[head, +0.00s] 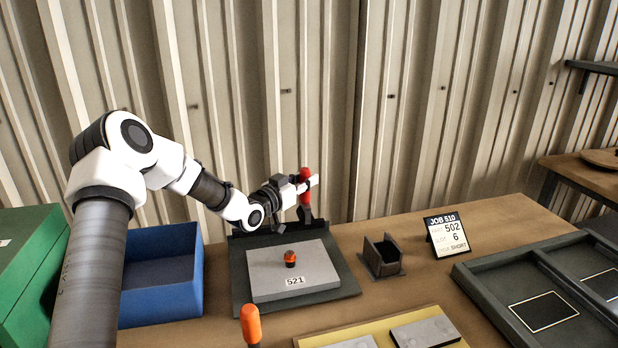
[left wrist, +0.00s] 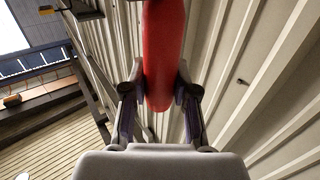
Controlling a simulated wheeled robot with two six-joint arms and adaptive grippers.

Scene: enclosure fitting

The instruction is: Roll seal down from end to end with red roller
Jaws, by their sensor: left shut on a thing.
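My left gripper (head: 306,184) is shut on the red roller (head: 305,173), gripping its red handle. The handle stands about upright above the back edge of the dark fixture. In the left wrist view the red handle (left wrist: 163,55) sits between both fingers. A dark part shows below the handle in the head view; I cannot tell whether it touches the fixture. A grey plate (head: 272,276) labelled 521 lies on the dark fixture (head: 343,276), with a small orange-topped piece (head: 290,258) on it. I cannot make out the seal. My right gripper is out of view.
A blue bin (head: 186,265) and a green box (head: 25,255) stand at left. An orange-handled tool (head: 250,324) stands in front. A dark open holder (head: 383,257), a job card (head: 446,236), a yellow tray (head: 322,340) and a dark compartment tray (head: 490,298) lie at right.

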